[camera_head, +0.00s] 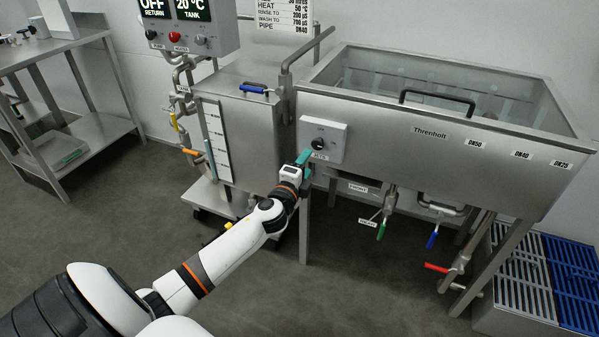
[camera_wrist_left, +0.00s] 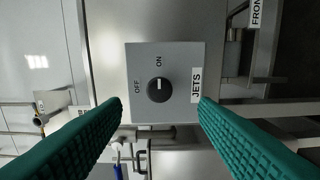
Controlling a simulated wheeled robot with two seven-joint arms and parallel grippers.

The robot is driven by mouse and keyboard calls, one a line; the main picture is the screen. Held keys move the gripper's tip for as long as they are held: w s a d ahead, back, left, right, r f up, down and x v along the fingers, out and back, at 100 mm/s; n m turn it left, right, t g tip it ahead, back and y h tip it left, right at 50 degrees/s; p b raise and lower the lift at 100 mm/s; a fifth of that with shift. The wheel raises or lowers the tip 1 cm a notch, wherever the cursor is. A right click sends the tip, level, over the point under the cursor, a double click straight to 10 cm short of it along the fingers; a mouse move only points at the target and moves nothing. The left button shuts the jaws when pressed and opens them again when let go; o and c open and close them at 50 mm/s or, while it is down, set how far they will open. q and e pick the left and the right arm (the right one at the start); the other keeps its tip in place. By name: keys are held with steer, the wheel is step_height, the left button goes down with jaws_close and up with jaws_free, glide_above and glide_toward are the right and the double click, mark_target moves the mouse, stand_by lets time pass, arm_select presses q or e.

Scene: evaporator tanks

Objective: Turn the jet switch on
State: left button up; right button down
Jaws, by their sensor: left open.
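The jet switch is a round black knob (camera_wrist_left: 159,90) on a square grey box (camera_head: 322,139) on the front of the steel tank. In the left wrist view the box shows sideways, with a JETS label (camera_wrist_left: 196,85), OFF left of the knob and ON above it. The knob's white mark lies on its ON side. My left gripper (camera_head: 304,157) is at the box's lower left in the head view. Its teal fingers (camera_wrist_left: 158,130) are spread, empty, either side of the box in the wrist picture. I cannot tell the exact gap to the knob. My right gripper is not in view.
The Threnholt tank (camera_head: 430,136) has a black front handle (camera_head: 437,97). Below hang a green valve handle (camera_head: 381,231), a blue one (camera_head: 432,240) and a red one (camera_head: 436,268). A smaller tank (camera_head: 243,125) stands left, under a display box (camera_head: 188,27).

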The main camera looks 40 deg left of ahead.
arm_select(q)
steer(key=v, duration=0.4)
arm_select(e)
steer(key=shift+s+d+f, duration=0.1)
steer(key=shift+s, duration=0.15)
